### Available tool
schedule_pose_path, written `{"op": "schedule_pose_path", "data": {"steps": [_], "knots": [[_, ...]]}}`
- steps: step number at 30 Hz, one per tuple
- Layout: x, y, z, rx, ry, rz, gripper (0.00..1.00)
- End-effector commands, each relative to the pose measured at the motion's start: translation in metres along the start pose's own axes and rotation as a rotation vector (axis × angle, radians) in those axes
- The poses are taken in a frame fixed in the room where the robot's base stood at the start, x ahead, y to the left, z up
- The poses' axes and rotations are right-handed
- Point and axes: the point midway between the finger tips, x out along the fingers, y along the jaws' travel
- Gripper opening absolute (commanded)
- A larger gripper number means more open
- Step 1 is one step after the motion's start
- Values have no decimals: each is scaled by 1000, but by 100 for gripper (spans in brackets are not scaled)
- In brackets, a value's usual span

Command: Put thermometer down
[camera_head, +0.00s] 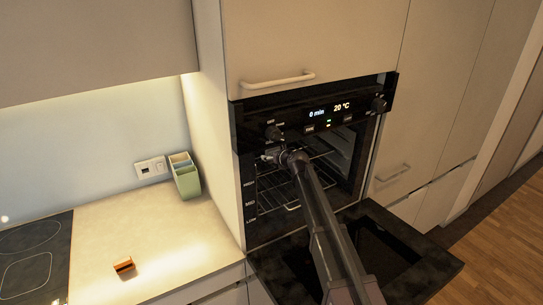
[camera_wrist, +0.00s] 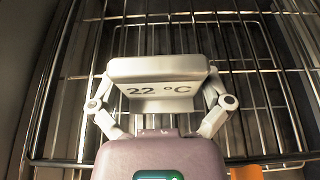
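The thermometer (camera_wrist: 158,88) is a pale block with "22 °C" on its face, in the middle of the wrist view. The fingers of my gripper (camera_wrist: 160,100) are against both of its sides, and it looks gripped. Behind it is a metal oven rack (camera_wrist: 255,70); I cannot tell whether the thermometer touches it. In the head view my gripper (camera_head: 277,156) is at the open front of the oven (camera_head: 315,110), near the left side of the opening. The thermometer cannot be made out there.
The oven door (camera_head: 440,257) is folded down beneath my arm. A tall panel (camera_head: 217,130) borders the oven's left. The counter (camera_head: 190,265) holds an orange item (camera_head: 123,265), a green container (camera_head: 186,179) and a cooktop (camera_head: 35,255). Wooden floor lies clear at right.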

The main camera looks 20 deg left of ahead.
Motion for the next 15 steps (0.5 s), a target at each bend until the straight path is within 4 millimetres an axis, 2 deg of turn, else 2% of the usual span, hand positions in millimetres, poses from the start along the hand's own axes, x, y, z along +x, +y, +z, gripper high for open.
{"op": "schedule_pose_path", "data": {"steps": [13, 15], "knots": [[-2, 0, 4, 0, 0, 0, 100], [-7, 0, 4, 0, 0, -1, 100]]}}
